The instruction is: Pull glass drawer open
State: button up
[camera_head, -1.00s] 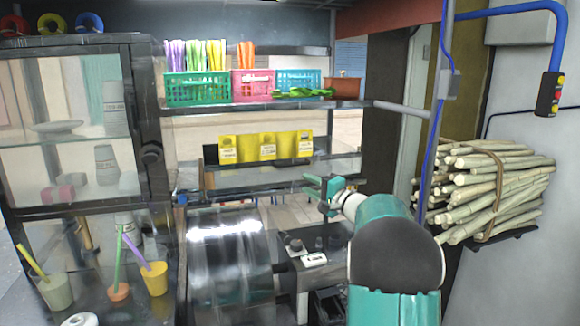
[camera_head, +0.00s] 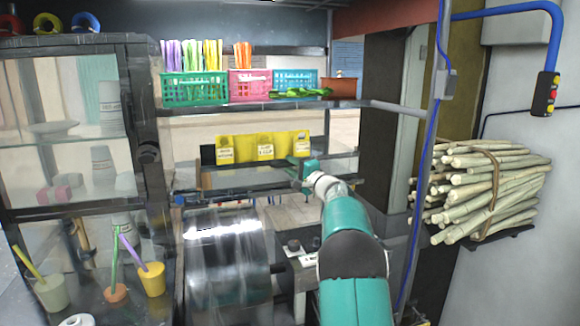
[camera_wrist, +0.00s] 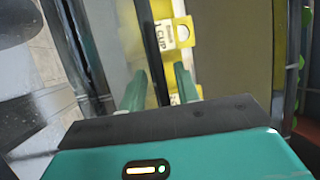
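A clear glass-panelled unit, which looks like the glass drawer (camera_head: 235,180), lies below the shelf at the centre of the head view. Its dark horizontal edge runs along the front. My gripper (camera_head: 303,172) is at the right part of this glass, in front of the yellow labelled holder (camera_head: 265,146). In the wrist view my gripper (camera_wrist: 160,88) has its two green fingers apart. A dark rail (camera_wrist: 148,40) passes between them, and the yellow holder (camera_wrist: 173,32) shows beyond. I cannot tell whether the fingers touch the rail.
A shelf above (camera_head: 300,104) carries a green basket (camera_head: 195,88), a pink basket (camera_head: 250,86) and other containers. A glass cabinet (camera_head: 70,205) with cups stands at left. A shiny metal drum (camera_head: 228,262) is below. Cane stalks (camera_head: 485,190) and a blue pipe (camera_head: 430,170) are at right.

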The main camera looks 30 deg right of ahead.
jog(key=shift+w+a+r, duration=0.1)
jog(key=shift+w, duration=0.4)
jog(key=shift+c, duration=0.2)
grip_shut()
